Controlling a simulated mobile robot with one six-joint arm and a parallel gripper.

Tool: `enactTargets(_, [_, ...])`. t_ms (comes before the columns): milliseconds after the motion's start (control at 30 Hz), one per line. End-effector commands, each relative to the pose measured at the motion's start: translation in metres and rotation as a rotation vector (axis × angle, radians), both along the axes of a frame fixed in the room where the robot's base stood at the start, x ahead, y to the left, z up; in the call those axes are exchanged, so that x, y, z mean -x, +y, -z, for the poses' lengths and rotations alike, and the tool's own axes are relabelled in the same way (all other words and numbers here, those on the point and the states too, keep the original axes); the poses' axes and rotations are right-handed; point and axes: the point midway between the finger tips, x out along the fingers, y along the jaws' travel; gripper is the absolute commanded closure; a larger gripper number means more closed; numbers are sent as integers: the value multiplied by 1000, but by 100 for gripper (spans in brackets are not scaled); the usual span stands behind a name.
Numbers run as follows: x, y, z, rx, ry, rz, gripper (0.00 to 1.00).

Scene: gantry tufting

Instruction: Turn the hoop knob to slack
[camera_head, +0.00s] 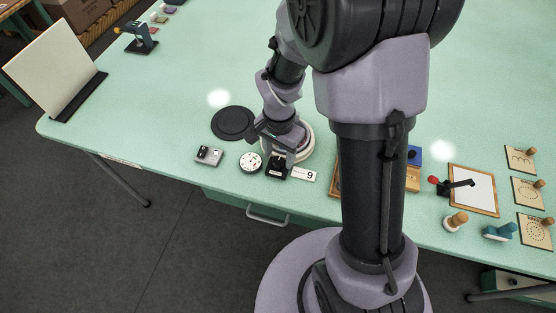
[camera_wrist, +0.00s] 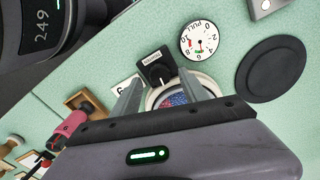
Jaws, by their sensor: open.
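The hoop knob is a small black block with a round top and a white label. It shows in the wrist view (camera_wrist: 155,65) and at the table's front edge in the head view (camera_head: 276,173). My gripper (camera_head: 279,158) is over it, jaws apart; in the wrist view its two grey fingers (camera_wrist: 160,78) reach toward the block's near side. I cannot tell whether they touch it. The white hoop (camera_wrist: 206,82) lies under the fingers with a blue and red patch inside, partly hidden. A white round dial marked PULL (camera_wrist: 198,40) sits beside the knob.
A number card (camera_head: 303,174) lies right of the knob. A grey switch box (camera_head: 209,156) and a black disc (camera_head: 233,123) lie to the left. A framed white board (camera_head: 473,189) and wooden-handled stamps stand at the right. The table's left middle is clear.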

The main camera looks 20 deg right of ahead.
Motion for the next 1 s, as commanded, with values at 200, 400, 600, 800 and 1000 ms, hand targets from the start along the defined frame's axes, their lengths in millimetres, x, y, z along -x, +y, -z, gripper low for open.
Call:
enactTargets(200, [0,0,18,-1,-1,0,48])
enactTargets(400, [0,0,17,-1,-1,0,48])
enactTargets(600, [0,0,17,-1,-1,0,85])
enactTargets(800, [0,0,17,-1,-1,-2,100])
enactTargets(1000, [0,0,16,-1,-1,-43,100])
